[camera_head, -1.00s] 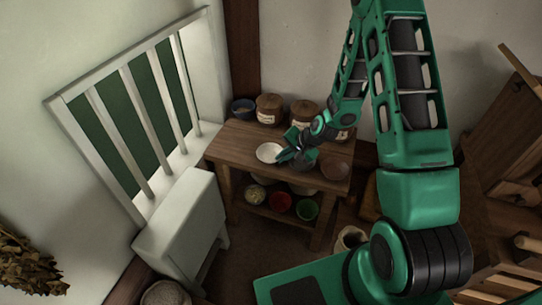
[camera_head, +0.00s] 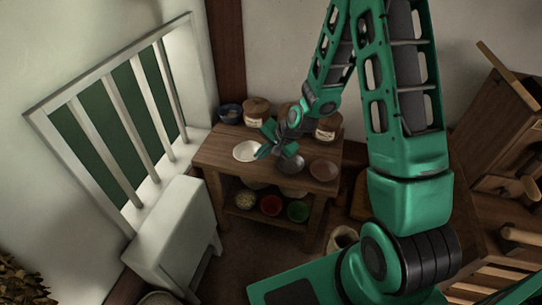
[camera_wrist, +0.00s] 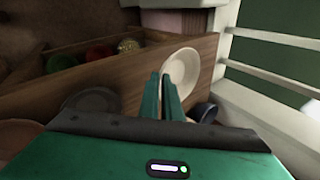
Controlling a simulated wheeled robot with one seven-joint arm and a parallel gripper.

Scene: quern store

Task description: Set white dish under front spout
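The white dish (camera_head: 245,151) is at the left end of the wooden table (camera_head: 222,150); it also shows in the wrist view (camera_wrist: 184,66). My gripper (camera_head: 263,152) is at its right rim. In the wrist view my gripper's two narrow fingers (camera_wrist: 161,79) are close together, one on each side of the dish's near rim, so it looks shut on the rim. Whether the dish is just clear of the tabletop I cannot tell. I cannot make out any spout in these views.
A grey dish (camera_head: 291,164) and a brown bowl (camera_head: 324,169) stand to the right on the table. Lidded jars (camera_head: 256,111) and a dark blue bowl (camera_head: 231,113) line the back. Wooden furniture (camera_head: 495,125) stands at right.

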